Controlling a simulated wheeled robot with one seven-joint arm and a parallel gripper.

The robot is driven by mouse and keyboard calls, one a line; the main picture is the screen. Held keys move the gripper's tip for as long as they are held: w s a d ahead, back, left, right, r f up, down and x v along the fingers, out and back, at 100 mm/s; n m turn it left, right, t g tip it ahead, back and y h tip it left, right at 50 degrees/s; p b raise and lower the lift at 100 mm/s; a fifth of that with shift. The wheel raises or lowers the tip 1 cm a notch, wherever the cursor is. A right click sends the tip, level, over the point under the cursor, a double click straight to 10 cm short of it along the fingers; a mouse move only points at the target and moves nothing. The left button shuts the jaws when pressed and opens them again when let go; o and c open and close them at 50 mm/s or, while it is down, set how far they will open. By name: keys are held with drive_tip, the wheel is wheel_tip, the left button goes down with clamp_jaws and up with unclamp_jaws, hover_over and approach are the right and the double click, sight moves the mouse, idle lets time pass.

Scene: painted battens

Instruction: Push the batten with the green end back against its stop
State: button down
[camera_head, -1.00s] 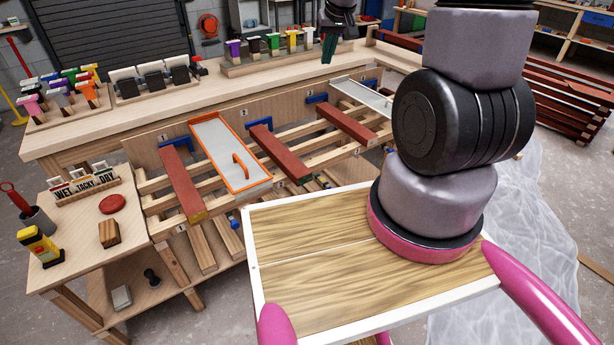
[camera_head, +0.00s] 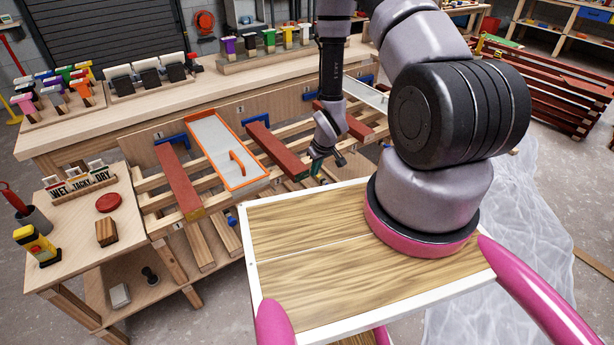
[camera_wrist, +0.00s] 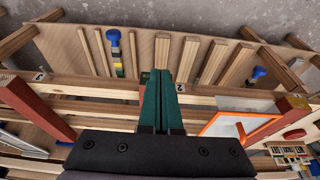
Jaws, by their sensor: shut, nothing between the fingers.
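The middle red batten (camera_head: 270,144) lies across the rack, and its near end (camera_head: 297,173) looks dark green. Its far end is by a blue stop (camera_head: 263,122); I cannot tell whether they touch. My gripper (camera_head: 316,167) is at the near end of this batten, just to its right in the head view. Its green fingers (camera_wrist: 163,100) are shut with nothing between them. In the wrist view they point toward the rack's front rail by the number 2 label (camera_wrist: 180,87). The fingers cover the middle batten there, so contact cannot be told.
A left red batten (camera_head: 180,182) has a yellowish end. An orange-rimmed tray (camera_head: 252,184) lies between it and the middle batten. Another red batten (camera_head: 356,128) on the right is partly behind my arm. A side table (camera_head: 75,225) stands left, a white-edged wooden top (camera_head: 300,215) in front.

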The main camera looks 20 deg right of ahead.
sight(298, 169)
drive_tip(key=w+a+f, duration=0.2)
drive_tip(key=w+f, duration=0.4)
drive_tip(key=f, duration=0.3)
drive_tip(key=shift+w+f, duration=0.15)
drive_tip(key=shift+w, duration=0.1)
drive_tip(key=shift+w+a, duration=0.1)
drive_tip(key=shift+w+a, duration=0.25)
drive_tip(key=shift+w, duration=0.5)
drive_tip(key=shift+w+a, duration=0.2)
drive_tip(key=shift+w, duration=0.5)
drive_tip(key=shift+w+a, duration=0.25)
drive_tip(key=shift+w, duration=0.5)
